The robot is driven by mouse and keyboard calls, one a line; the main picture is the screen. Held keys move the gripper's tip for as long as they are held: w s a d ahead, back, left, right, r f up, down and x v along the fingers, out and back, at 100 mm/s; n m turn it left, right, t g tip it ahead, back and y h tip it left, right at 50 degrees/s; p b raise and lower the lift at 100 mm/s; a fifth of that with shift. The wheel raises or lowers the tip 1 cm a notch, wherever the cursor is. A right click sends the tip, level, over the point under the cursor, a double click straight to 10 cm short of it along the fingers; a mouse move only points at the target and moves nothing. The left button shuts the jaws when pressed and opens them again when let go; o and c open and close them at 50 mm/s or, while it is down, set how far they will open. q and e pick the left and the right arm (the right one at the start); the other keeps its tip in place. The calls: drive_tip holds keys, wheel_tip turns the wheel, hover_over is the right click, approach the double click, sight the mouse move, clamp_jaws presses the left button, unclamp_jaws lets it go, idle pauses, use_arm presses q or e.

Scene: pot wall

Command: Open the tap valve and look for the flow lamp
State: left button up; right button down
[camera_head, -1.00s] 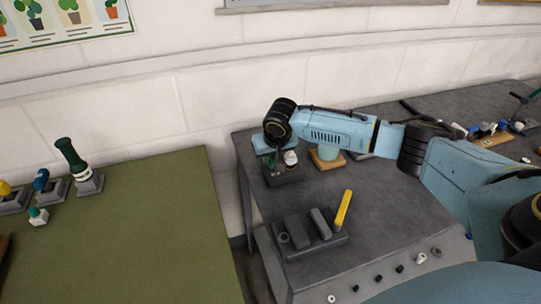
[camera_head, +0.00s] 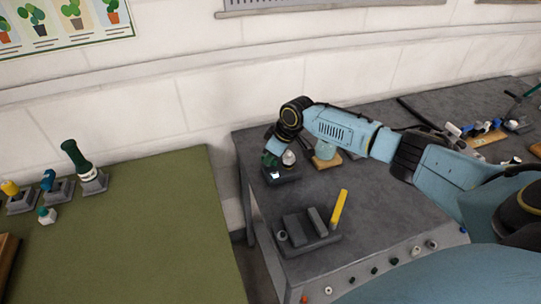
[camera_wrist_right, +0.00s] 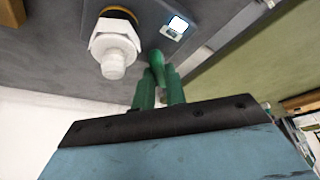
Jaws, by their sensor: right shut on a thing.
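The tap valve unit stands on the grey table near its back left corner, on a dark base (camera_head: 284,178). It has a white hexagonal fitting (camera_wrist_right: 115,45) and a green lever (camera_wrist_right: 157,62). My right gripper (camera_wrist_right: 160,82) is shut on the green lever; in the head view the gripper (camera_head: 271,160) partly covers it. The small square flow lamp (camera_wrist_right: 177,26) beside the lever glows bright white, and it also shows bright in the head view (camera_head: 274,174). My left gripper is not in view.
A grey tray (camera_head: 310,246) with blocks and a yellow handle (camera_head: 339,208) lies in front. A wooden-based unit (camera_head: 325,160) stands right of the valve. The green-topped table (camera_head: 150,230) at left has lever units at its back left; most of its top is clear.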

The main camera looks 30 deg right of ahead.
drive_tip(key=n+b, duration=0.1)
drive_tip(key=n, duration=0.1)
drive_tip(key=n+g+y+b, duration=0.1)
drive_tip(key=n+b, duration=0.1)
drive_tip(key=shift+w+f+n, duration=0.15)
drive_tip(key=shift+n, duration=0.15)
drive_tip(key=shift+d+n+g+y+b, duration=0.1)
drive_tip(key=shift+n+g+y+b, duration=0.25)
drive_tip(key=shift+n+b, duration=0.6)
drive_tip(key=shift+d+n+g+y+b, duration=0.15)
drive_tip(key=shift+n+g+b, duration=0.45)
drive_tip(key=shift+n, duration=0.55)
drive_tip(key=shift+a, duration=0.1)
drive_tip(key=c, duration=1.4)
unclamp_jaws()
drive_tip(key=shift+c, duration=0.2)
drive_tip(key=shift+r, duration=0.2)
drive_tip(key=v, duration=1.3)
drive_tip(key=shift+r, duration=0.15)
drive_tip(key=shift+w, duration=0.1)
